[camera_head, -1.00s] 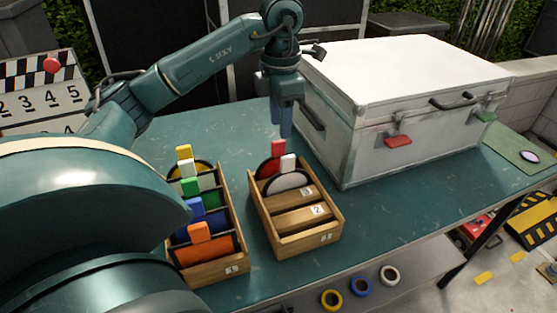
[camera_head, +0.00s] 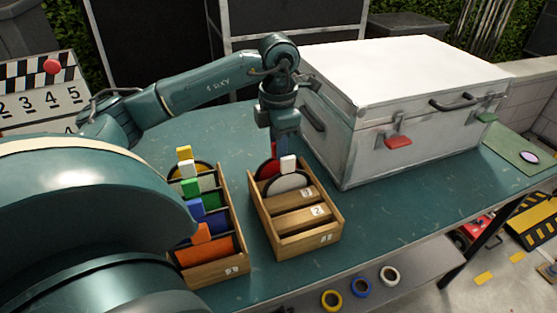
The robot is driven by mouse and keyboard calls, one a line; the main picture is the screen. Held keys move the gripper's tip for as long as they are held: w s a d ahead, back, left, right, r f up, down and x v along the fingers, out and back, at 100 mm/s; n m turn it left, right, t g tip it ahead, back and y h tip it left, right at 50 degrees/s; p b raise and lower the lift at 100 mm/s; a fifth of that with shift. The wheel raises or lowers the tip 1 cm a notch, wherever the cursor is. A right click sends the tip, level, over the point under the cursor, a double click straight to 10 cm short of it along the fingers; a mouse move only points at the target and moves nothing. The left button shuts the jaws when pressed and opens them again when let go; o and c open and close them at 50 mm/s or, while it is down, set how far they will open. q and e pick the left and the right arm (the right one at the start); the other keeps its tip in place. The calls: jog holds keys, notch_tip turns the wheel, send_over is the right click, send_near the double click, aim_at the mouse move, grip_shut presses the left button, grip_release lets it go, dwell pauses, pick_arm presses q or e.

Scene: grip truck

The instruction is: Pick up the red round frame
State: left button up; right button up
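The red round frame (camera_head: 268,170) stands upright in the back slot of the right wooden box (camera_head: 322,232), behind a white round frame (camera_head: 289,181). Its red tab is largely covered by my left gripper (camera_head: 281,150), which points straight down at it from above. The fingertips are at the tab, just behind the white frame's tab. The view is too small to tell whether the fingers are apart or closed on it. My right gripper is out of view.
A left wooden box (camera_head: 222,270) holds several coloured frames with tabs. A large silver case (camera_head: 345,140) stands close to the right of my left gripper. Three tape rolls (camera_head: 360,287) lie on a lower shelf. The green tabletop (camera_head: 420,205) is clear at front right.

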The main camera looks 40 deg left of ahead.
pick_arm(q)
grip_shut()
dwell(0.3)
